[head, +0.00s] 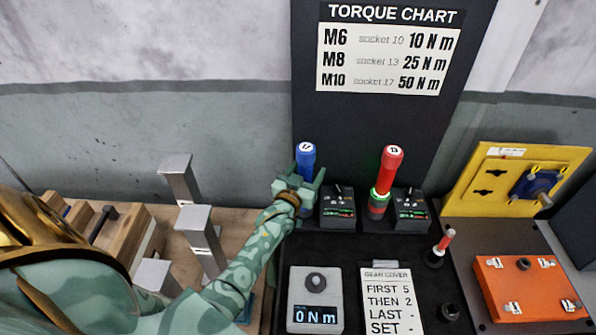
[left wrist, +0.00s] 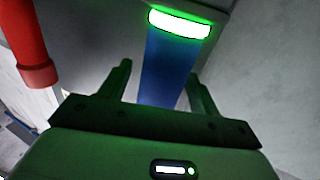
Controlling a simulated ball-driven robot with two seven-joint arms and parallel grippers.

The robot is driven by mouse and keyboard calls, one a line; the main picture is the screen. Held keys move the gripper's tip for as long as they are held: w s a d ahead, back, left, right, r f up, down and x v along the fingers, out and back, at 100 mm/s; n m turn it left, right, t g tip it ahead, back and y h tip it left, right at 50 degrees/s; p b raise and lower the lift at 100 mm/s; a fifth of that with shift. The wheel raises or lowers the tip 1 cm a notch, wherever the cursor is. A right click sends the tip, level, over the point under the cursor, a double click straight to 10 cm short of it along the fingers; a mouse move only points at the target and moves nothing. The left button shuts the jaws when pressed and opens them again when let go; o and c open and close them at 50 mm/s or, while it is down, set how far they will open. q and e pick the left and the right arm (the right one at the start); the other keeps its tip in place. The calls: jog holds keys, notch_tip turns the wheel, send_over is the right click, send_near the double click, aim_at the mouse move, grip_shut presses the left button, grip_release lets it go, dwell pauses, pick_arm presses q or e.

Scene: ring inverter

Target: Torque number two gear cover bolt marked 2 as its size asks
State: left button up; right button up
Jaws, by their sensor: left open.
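A blue torque tool marked 17 (head: 306,157) stands upright in the dock at the back. A red torque tool marked 13 (head: 388,165) stands to its right with a green lit ring. My left gripper (head: 306,188) is at the blue tool. In the left wrist view the blue shaft (left wrist: 168,70) lies between the open fingers (left wrist: 160,85), under a bright green-white ring; I see no grip on it. The orange gear cover (head: 530,285) lies at the right with bolts and small white labels too small to read. My right gripper is not in view.
The torque chart (head: 385,55) reads M6 10, M8 25, M10 50 N m. A card (head: 390,300) says first 5, then 2. A display (head: 316,310) shows 0 N m. A yellow plate (head: 500,165) and grey posts (head: 200,235) stand nearby.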

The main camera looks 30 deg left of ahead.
pick_arm(q)
jog(key=s+d+p, duration=0.1)
jog(key=s+d, duration=0.2)
jog(key=s, duration=1.2)
jog(key=shift+s+r, duration=0.15)
jog(key=shift+s, duration=0.1)
